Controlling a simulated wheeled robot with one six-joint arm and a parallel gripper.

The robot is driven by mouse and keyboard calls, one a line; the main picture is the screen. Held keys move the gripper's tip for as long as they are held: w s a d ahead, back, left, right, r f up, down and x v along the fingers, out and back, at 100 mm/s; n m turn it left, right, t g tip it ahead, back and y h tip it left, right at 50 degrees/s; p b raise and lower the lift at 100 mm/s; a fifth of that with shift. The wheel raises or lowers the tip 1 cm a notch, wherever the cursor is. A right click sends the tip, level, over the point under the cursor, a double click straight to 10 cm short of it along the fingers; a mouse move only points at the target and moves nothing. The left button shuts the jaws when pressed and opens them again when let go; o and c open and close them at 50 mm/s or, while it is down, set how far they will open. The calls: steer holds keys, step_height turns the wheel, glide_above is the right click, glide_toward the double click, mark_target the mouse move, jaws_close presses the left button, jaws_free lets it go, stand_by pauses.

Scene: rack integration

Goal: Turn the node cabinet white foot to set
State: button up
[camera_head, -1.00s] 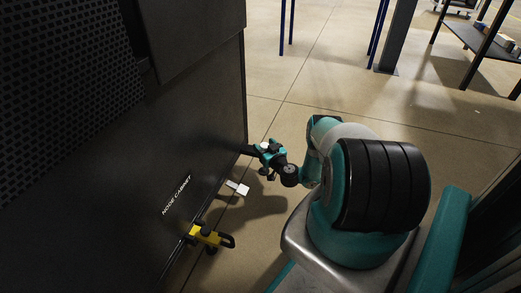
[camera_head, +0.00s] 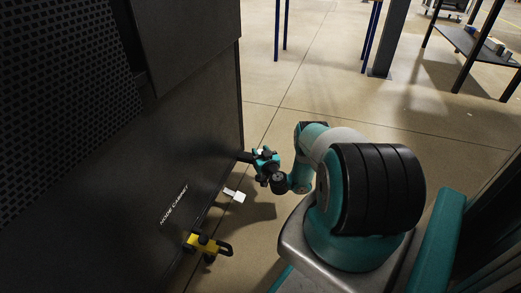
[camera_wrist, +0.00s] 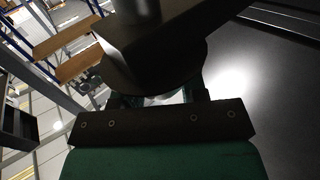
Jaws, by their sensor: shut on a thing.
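The dark node cabinet (camera_head: 150,190) fills the left of the head view, with its name in white letters low on its side. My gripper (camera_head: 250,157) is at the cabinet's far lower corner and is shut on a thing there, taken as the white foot. The jaws hide most of it; a small white patch (camera_head: 262,152) shows at the gripper in the head view. In the wrist view a pale patch (camera_wrist: 172,98) shows behind the gripper's dark bar, below a dark block and cylinder. The foot's turn angle cannot be seen.
A yellow foot (camera_head: 205,244) with a black handle sticks out at the cabinet's near lower edge. A flat white tab (camera_head: 235,195) sticks out between it and my gripper. Blue posts and a shelf (camera_head: 470,45) stand farther back. The floor right of the cabinet is open.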

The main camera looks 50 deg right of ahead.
steer(key=shift+m+g+h, duration=0.6)
steer(key=shift+m+h, duration=0.2)
steer(key=shift+h, duration=0.3)
steer(key=o, duration=0.9)
steer(key=shift+s+a+p, duration=0.1)
steer(key=shift+p, duration=0.25)
